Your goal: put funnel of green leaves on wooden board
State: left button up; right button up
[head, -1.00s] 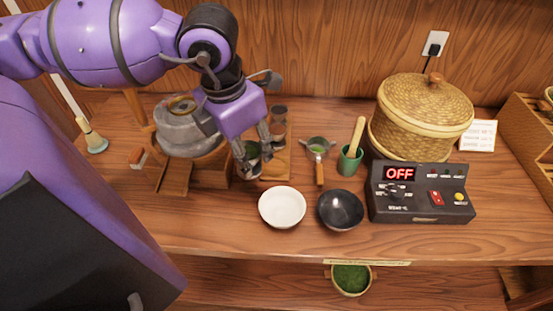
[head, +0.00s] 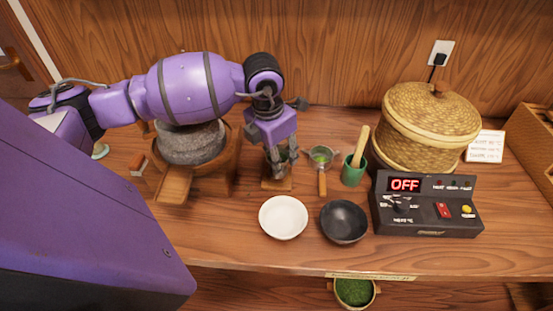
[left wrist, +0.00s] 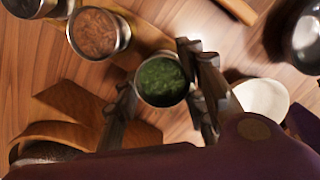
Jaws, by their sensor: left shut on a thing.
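The funnel of green leaves (left wrist: 162,82) is a round metal vessel filled with green, seen from above in the left wrist view. My left gripper (head: 281,160) is shut on it, with one finger on each side. In the head view the fingers mostly hide the funnel. The gripper is over the small wooden board (head: 268,184), in front of the back wall. I cannot tell whether the funnel touches the board. My right gripper is not in view.
A stone mill (head: 190,145) stands left of the board. A strainer (head: 322,158) and a green cup with a pestle (head: 353,170) are to the right. A white bowl (head: 283,217) and a black bowl (head: 344,221) sit in front. A metal canister of brown matter (left wrist: 97,33) is near the funnel.

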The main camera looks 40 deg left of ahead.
pick_arm(q)
jog(key=shift+f, duration=0.7)
jog(key=shift+f, duration=0.15)
jog(key=o, duration=1.2)
jog(key=shift+a+r, duration=0.1)
jog(key=shift+r, duration=0.55)
jog(key=r, duration=0.3)
jog(key=s+r, duration=0.1)
jog(key=r, duration=0.3)
jog(key=s+r, duration=0.1)
jog(key=r, duration=0.2)
jog(key=shift+r, duration=0.4)
